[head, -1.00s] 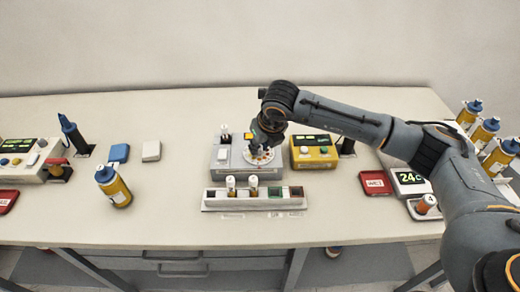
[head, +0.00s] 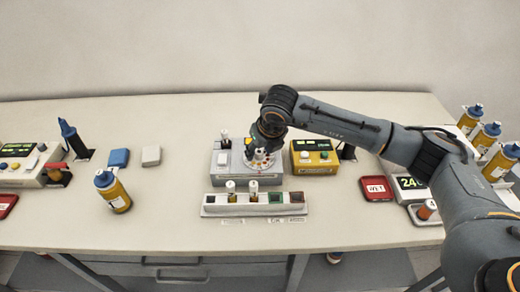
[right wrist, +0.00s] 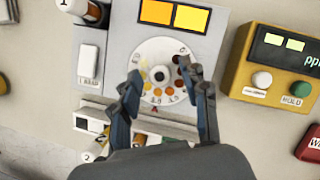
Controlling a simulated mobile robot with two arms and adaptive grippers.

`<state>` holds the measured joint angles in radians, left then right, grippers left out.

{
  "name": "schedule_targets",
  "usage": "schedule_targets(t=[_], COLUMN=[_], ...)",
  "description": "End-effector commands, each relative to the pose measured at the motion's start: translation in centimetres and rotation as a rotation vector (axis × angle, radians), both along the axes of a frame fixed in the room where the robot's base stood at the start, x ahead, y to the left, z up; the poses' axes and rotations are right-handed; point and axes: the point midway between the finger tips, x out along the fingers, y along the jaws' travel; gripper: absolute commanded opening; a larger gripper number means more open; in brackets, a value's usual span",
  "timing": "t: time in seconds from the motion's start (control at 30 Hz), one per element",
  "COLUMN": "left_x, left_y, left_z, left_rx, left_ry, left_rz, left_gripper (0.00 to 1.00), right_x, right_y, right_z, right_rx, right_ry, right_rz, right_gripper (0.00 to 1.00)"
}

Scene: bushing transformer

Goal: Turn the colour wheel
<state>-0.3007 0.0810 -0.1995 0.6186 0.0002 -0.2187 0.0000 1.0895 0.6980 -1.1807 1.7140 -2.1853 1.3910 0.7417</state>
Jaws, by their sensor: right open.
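The colour wheel (right wrist: 160,75) is a white disc with a ring of coloured dots from yellow to dark red and a dark centre knob. It sits on a grey comparator box (head: 221,158) in the middle of the bench. Two windows, one orange and one yellow (right wrist: 190,18), show above the wheel in the right wrist view. My right gripper (right wrist: 165,82) is open, its fingers on either side of the knob over the wheel; I cannot tell whether they touch it. In the head view the right gripper (head: 262,157) hides part of the wheel. My left gripper is not in view.
A white rack (head: 240,207) with vials stands just in front of the box. A yellow meter (head: 314,155) is close on its right. A red tray (head: 376,188) lies further right. A yellow bottle (head: 113,192) stands to the left, with bare bench between.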

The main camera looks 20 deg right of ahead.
Motion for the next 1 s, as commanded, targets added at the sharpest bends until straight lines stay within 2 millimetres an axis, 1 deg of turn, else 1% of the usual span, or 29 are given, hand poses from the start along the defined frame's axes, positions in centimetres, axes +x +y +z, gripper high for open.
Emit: schedule_targets(t=[0.07,0.17,0.27,0.4,0.6,0.7,0.8,1.0], left_x=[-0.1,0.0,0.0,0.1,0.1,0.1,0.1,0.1], left_y=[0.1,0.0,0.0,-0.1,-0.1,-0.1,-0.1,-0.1], left_z=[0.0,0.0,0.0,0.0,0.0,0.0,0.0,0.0], left_rx=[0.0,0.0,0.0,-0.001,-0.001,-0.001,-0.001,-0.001], left_ry=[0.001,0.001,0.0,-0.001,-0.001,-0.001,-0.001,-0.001], left_rz=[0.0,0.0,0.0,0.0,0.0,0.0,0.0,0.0], left_gripper=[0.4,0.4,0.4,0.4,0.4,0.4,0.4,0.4], right_x=[-0.1,-0.5,-1.3,-2.5,-3.8,-4.2,-4.4,-4.5], right_y=[0.0,-0.1,-0.3,-0.5,-0.7,-0.8,-0.9,-0.9], right_z=[0.5,1.7,3.5,6.4,9.6,10.5,11.0,11.1], right_rx=[0.001,0.001,0.001,0.001,0.002,0.0,0.0,0.0], right_ry=[-0.002,-0.005,-0.005,-0.006,-0.004,-0.002,-0.001,0.0], right_rz=[0.0,0.0,0.0,0.001,0.0,0.0,0.0,-0.001], right_gripper=[0.45,0.45,0.45,0.45,0.45,0.45,0.45,0.45])
